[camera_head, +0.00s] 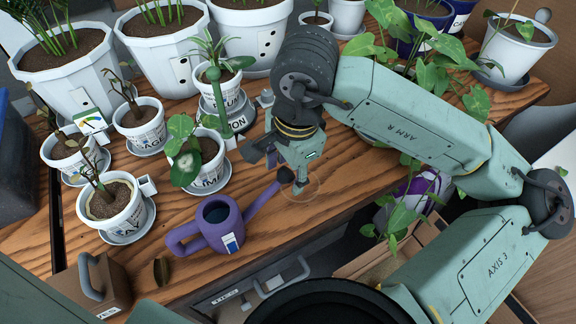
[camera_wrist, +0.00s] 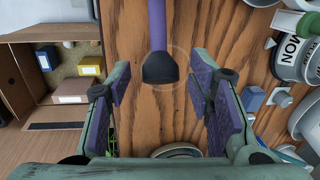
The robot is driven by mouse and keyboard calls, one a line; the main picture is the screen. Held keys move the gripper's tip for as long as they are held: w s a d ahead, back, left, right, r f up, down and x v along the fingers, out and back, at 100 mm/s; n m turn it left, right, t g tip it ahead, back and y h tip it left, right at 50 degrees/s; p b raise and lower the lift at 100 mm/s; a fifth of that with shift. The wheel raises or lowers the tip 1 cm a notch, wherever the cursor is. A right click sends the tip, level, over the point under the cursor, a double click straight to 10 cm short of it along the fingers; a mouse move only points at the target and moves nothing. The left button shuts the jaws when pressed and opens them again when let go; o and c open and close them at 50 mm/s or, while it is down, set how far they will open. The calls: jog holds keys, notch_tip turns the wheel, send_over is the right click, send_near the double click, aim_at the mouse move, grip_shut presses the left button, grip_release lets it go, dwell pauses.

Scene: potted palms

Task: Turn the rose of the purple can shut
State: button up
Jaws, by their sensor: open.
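The purple can (camera_head: 218,226) stands on the wooden table, its spout rising to the right. The dark, flared rose (camera_head: 286,175) is at the spout's end. In the wrist view the rose (camera_wrist: 160,68) shows at upper centre, with the purple spout (camera_wrist: 157,25) running up out of frame. My gripper (camera_head: 296,184) is beside the rose in the head view. In the wrist view my gripper (camera_wrist: 160,85) is open and empty, its purple-padded fingers to the left and right of the rose, with a gap on both sides. The can's body is outside the wrist view.
Several potted plants crowd the table behind and left of the can, including a leafy one (camera_head: 205,150) close by. A brown box with a handle (camera_head: 95,282) stands at front left. Bare wood (camera_head: 265,230) lies right of the can, up to the table's front edge.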

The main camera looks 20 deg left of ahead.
jog(key=shift+c, duration=0.3)
grip_shut()
dwell(0.4)
